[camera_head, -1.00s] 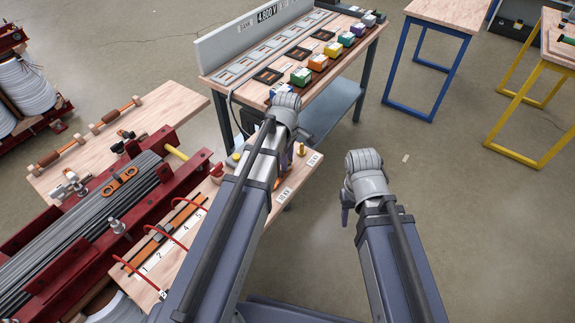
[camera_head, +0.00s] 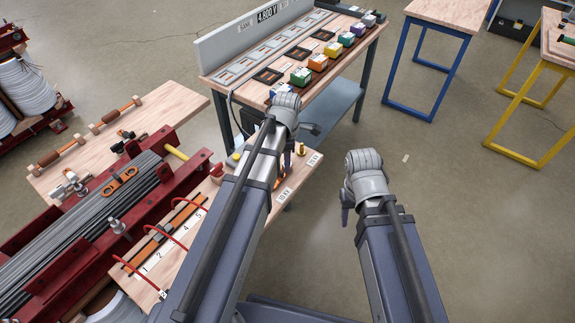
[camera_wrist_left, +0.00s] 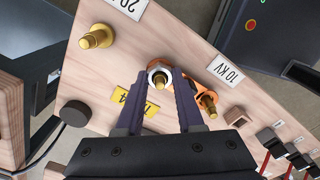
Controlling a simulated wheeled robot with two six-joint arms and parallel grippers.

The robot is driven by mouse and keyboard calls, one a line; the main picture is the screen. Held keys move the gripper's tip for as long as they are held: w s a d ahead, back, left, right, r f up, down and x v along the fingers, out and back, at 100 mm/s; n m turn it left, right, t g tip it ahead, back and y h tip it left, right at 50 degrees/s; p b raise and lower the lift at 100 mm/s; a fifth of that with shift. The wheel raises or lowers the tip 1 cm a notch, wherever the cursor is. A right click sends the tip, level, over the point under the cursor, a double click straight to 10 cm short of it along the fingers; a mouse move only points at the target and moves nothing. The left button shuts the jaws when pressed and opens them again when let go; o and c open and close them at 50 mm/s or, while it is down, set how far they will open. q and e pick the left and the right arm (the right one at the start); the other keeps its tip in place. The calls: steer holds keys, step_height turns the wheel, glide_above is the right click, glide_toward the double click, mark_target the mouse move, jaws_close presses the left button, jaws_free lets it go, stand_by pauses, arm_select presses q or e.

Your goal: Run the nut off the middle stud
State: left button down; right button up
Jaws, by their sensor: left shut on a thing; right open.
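In the left wrist view, the middle stud carries a silvery nut (camera_wrist_left: 160,76) on a brass stud, standing on a wooden board (camera_wrist_left: 185,40). My left gripper (camera_wrist_left: 160,80) is shut on the nut, one dark finger on each side. An orange metal strap (camera_wrist_left: 182,87) runs from the base of this stud to the brass stud (camera_wrist_left: 207,103) at the right. Another brass stud (camera_wrist_left: 97,36) stands apart at the upper left. In the head view, my left gripper (camera_head: 296,155) is largely hidden by its own wrist. My right gripper (camera_head: 346,214) is open and empty above the floor.
Near the studs are a "10 KV" label (camera_wrist_left: 225,70), a yellow tag (camera_wrist_left: 135,103) and a dark round knob (camera_wrist_left: 75,113). Red leads (camera_head: 165,238) and a dark red clamped core frame (camera_head: 70,235) lie left of my left arm.

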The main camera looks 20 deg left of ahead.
arm_select(q)
steer(key=n, duration=0.3)
steer(key=n, duration=0.3)
steer(key=shift+n, duration=1)
steer(key=n, duration=0.4)
steer(key=shift+s+n, duration=0.1)
steer(key=shift+n, duration=0.2)
steer(key=shift+c, duration=2.3)
jaws_free()
steer(key=shift+r, duration=0.15)
